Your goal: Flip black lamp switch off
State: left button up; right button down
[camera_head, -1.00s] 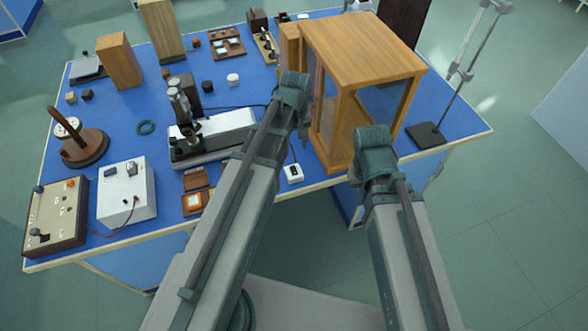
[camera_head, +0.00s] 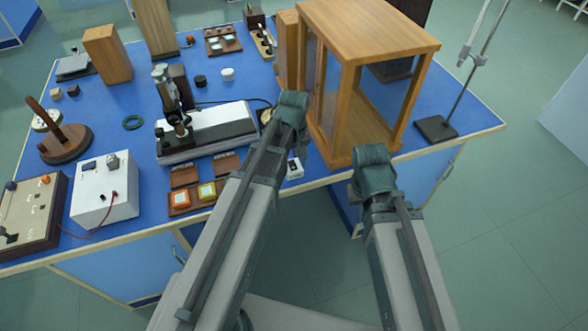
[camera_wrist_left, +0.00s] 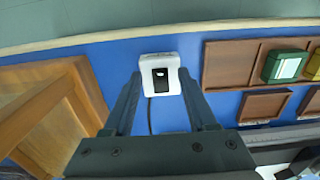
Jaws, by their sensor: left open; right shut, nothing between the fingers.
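The lamp switch is a small white box (camera_head: 293,168) with a black rocker, lying near the bench's front edge left of the wooden cabinet. In the left wrist view the white switch box (camera_wrist_left: 160,64) faces me with its black rocker (camera_wrist_left: 160,80), and a dark cable runs from it. I cannot tell which way the rocker is set. My left gripper (camera_wrist_left: 159,84) is open, its fingers on either side of the box in the picture, nothing between them; contact is unclear. In the head view my arms hide both grippers' fingers.
A glass-sided wooden cabinet (camera_head: 351,158) stands close right of the switch. Left of it are a wooden holder (camera_head: 185,177) with orange and yellow squares and a white instrument base (camera_head: 222,120). A stand (camera_head: 436,128) is at the right. The floor in front is clear.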

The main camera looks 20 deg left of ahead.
pick_arm(q)
jog(key=shift+f, duration=0.3)
grip_shut()
